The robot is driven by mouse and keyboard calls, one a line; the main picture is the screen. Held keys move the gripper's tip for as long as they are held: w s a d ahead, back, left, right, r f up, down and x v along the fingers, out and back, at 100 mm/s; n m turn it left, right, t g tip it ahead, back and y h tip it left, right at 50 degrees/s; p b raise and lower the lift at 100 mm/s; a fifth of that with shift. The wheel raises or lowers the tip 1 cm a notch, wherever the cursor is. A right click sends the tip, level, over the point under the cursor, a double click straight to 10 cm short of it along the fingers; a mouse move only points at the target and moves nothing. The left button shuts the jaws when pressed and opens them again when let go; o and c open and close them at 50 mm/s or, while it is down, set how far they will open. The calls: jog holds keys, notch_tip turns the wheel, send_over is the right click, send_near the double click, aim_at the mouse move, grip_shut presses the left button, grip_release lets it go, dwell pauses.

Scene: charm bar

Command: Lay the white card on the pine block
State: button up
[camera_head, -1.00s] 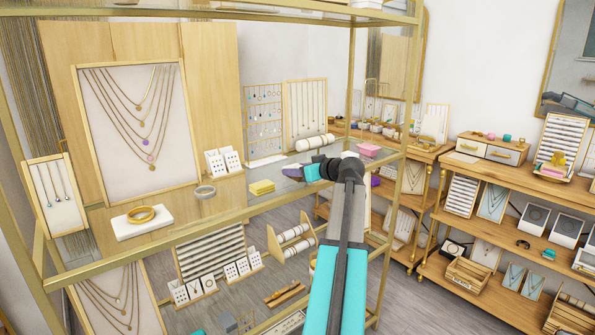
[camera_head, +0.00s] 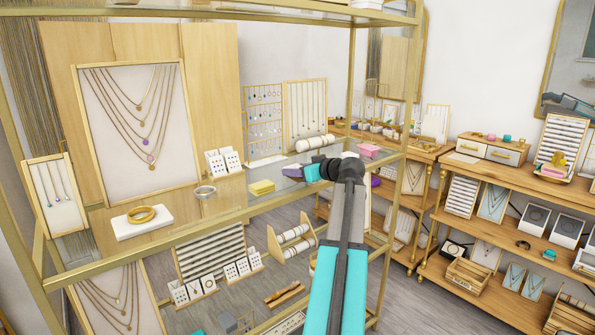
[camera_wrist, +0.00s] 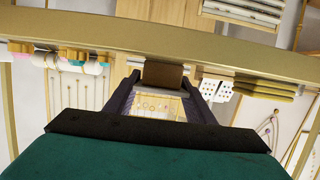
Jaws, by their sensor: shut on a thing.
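My gripper (camera_wrist: 160,96) reaches to the front edge of the glass shelf; in the head view my gripper (camera_head: 303,173) is seen from behind. Its two dark fingers are closed around a thin pale strip, which looks like the white card (camera_wrist: 158,93) seen nearly edge-on. A brown block face (camera_wrist: 163,75) shows right against that strip, in front of the brass rail; I cannot tell whether it is the pine block or whether they touch. In the head view the held thing is too small to make out.
The brass shelf rail (camera_head: 220,222) runs close by my gripper. A white roll stand (camera_head: 315,142) and a pink box (camera_head: 369,151) are nearby.

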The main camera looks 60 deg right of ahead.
jog(key=shift+f, duration=0.15)
jog(key=o, duration=1.5)
jog(key=shift+r, duration=0.2)
jog(key=shift+r+p, duration=0.75)
jog(key=shift+r, duration=2.65)
jog(key=shift+s, duration=0.1)
jog(key=s+a, duration=0.8)
jog(key=a, duration=0.4)
jog(key=shift+s+b, duration=0.3)
jog(key=shift+s, duration=0.05)
